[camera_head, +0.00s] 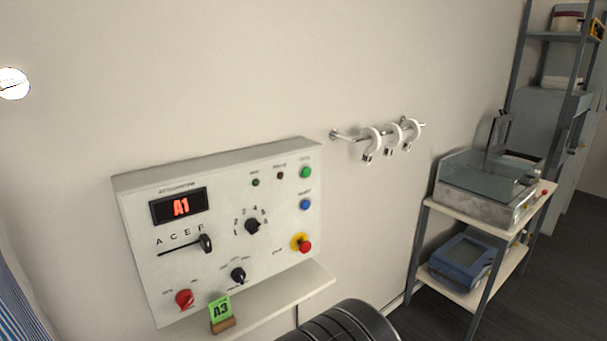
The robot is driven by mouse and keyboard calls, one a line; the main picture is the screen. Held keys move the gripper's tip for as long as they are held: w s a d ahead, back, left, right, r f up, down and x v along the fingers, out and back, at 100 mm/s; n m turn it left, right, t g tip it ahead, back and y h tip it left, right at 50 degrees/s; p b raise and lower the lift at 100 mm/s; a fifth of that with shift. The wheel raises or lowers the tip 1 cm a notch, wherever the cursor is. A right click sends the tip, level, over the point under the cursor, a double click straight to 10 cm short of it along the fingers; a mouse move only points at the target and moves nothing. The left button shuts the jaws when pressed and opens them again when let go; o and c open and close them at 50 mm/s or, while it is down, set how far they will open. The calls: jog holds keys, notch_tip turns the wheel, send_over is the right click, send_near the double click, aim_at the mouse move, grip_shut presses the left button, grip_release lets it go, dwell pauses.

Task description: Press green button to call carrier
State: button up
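The green button (306,172) is at the upper right of a white control panel (200,260) on the wall. Nothing covers it. Below it on the panel are a blue button (305,204) and a red button on a yellow base (304,245). A red display (181,207) reads A1. A small dark green lamp (255,182) and a dark reddish lamp (280,176) sit left of the green button. My gripper is not in view.
The panel also has a slider (206,243), black rotary knobs (252,226) and a red knob (184,298). A green A3 card (220,309) stands on the ledge below. A wall rail (349,138) holds white rings. A shelf cart (427,203) stands right.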

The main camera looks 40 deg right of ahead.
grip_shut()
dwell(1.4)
